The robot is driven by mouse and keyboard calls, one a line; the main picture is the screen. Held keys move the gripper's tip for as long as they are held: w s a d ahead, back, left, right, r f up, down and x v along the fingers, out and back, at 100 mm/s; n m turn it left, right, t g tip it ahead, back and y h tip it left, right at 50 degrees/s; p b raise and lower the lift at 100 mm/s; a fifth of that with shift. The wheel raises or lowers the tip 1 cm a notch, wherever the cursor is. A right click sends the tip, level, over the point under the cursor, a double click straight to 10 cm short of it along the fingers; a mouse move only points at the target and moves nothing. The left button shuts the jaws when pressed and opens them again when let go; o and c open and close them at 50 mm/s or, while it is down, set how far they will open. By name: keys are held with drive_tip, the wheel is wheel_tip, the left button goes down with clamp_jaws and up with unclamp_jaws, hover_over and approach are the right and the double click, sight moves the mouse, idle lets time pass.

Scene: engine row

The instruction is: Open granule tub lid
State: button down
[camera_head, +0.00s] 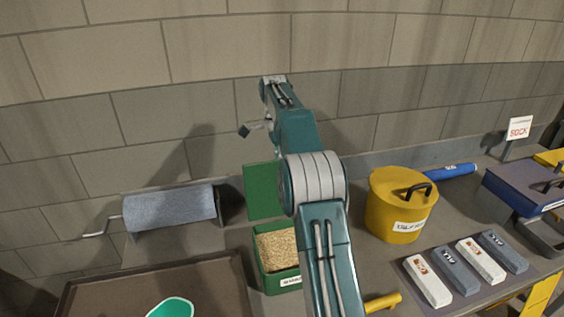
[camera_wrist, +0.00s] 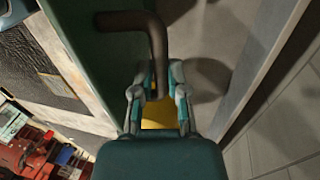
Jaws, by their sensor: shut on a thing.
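The granule tub (camera_head: 283,279) is a green box with a white label, filled with tan granules (camera_head: 276,247). Its green lid (camera_head: 263,190) stands upright behind the tub, so the tub is open. In the wrist view the lid shows as a green panel (camera_wrist: 88,55) on the left. A dark bent handle (camera_wrist: 125,20) runs from it down between my fingers. My gripper (camera_wrist: 157,88) is shut on this handle. In the head view my arm crosses in front of the tub's right side, and the gripper's hold cannot be made out there.
A yellow bucket (camera_head: 388,222) with a black handle stands right of my arm. Several white and grey blocks (camera_head: 428,281) lie at the front right. A grey roller (camera_head: 170,209) and a brown tray (camera_head: 90,292) are on the left. A brick wall rises close behind.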

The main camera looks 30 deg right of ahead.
drive_tip(key=shift+w, duration=0.25)
drive_tip(key=c, duration=0.6)
unclamp_jaws()
drive_tip(key=shift+a+r, duration=0.1)
drive_tip(key=shift+c, duration=0.2)
drive_tip(key=shift+s, duration=0.1)
